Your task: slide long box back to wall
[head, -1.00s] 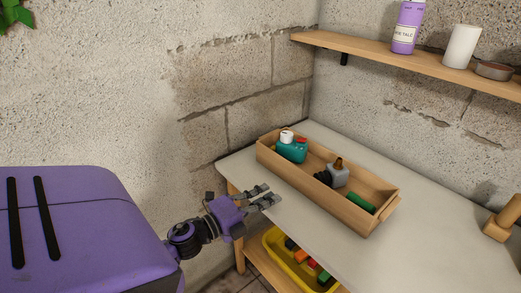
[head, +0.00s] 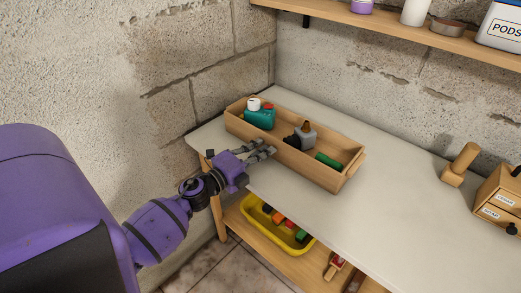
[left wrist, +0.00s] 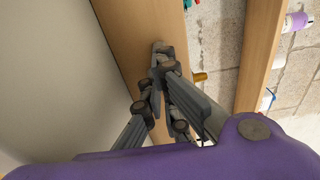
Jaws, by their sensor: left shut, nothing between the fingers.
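The long box (head: 317,171) is an open wooden tray on the pale worktop (head: 380,215). A strip of bare worktop shows between its back side and the back wall (head: 345,95). It holds a teal bottle (head: 259,119), a grey bottle (head: 307,136) and a green cylinder (head: 328,161). My left gripper (head: 270,149) is shut and empty, at the box's long front side. In the left wrist view its fingertips (left wrist: 160,58) overlap the box's wooden side (left wrist: 125,35); I cannot tell whether they touch. My right gripper is not in view.
A wall shelf (head: 385,28) with containers runs above the worktop. A wooden peg-like piece (head: 459,165) and a small drawer cabinet (head: 497,205) stand at the right. A yellow bin (head: 262,222) sits on the lower shelf. The worktop right of the box is clear.

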